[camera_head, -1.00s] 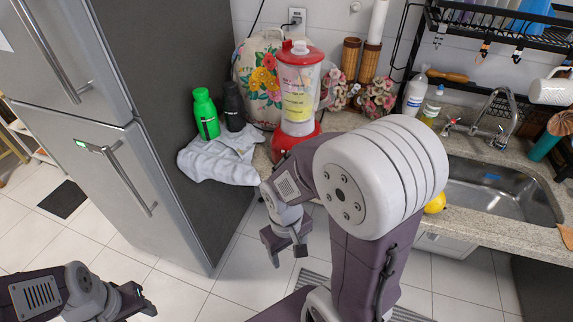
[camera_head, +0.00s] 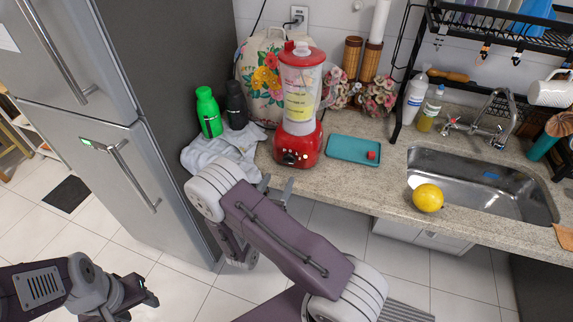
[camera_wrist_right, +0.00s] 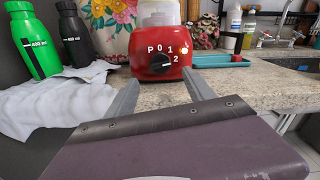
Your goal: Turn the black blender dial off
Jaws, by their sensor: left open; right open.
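The red blender (camera_head: 299,138) stands on the counter with its clear jug on top. Its black dial (camera_head: 289,158) is on the front of the base. In the right wrist view the dial (camera_wrist_right: 160,63) sits below the marks P, 0, 1 and 2. A pale pointer line shows on it, but its exact setting is hard to read. My right gripper (camera_head: 276,187) is open and empty at the counter's front edge, before the blender. In the wrist view its fingers (camera_wrist_right: 163,88) straddle the dial's line of sight, short of it. My left gripper (camera_head: 145,291) is open and low at left.
A white cloth (camera_head: 222,150) with a green bottle (camera_head: 208,112) and a black bottle (camera_head: 236,104) lies left of the blender. A teal tray (camera_head: 350,149) is to its right. A yellow fruit (camera_head: 428,198) is by the sink (camera_head: 475,180). The fridge (camera_head: 85,120) stands at left.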

